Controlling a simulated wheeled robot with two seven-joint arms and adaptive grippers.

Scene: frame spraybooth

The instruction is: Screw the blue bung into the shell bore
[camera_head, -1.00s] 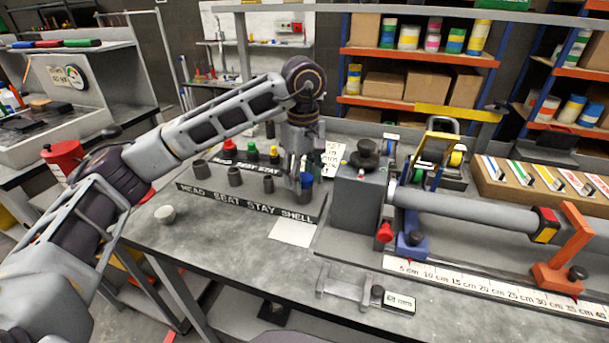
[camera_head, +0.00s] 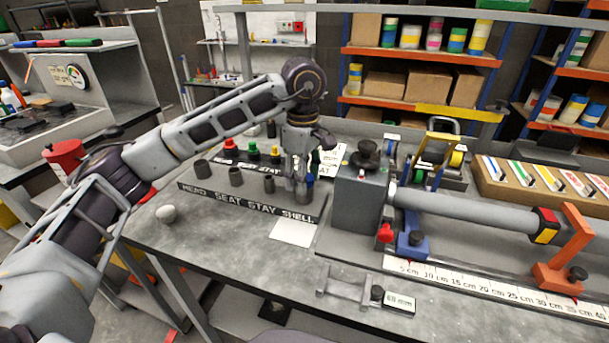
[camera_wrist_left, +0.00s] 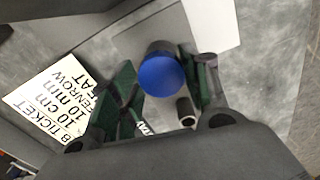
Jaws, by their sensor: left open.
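The blue bung (camera_wrist_left: 161,74) shows in the left wrist view as a round blue face at the end of a dark grey cylinder (camera_wrist_left: 158,47), at the SHELL place. I cannot tell how deep the bung sits in the bore. My left gripper (camera_wrist_left: 168,90) is open, with its green-lined fingers on either side of the bung; a grip on it does not show. In the head view the left gripper (camera_head: 301,186) points down at the SHELL end of the labelled block (camera_head: 255,203) and hides most of the shell and bung. My right gripper is not in view.
Grey cylinders (camera_head: 235,176) stand along the block, with red (camera_head: 230,148), green and yellow knobs behind. A ticket card (camera_head: 334,158) lies behind the gripper. A grey box (camera_head: 357,200) with a long tube (camera_head: 465,215) is close right.

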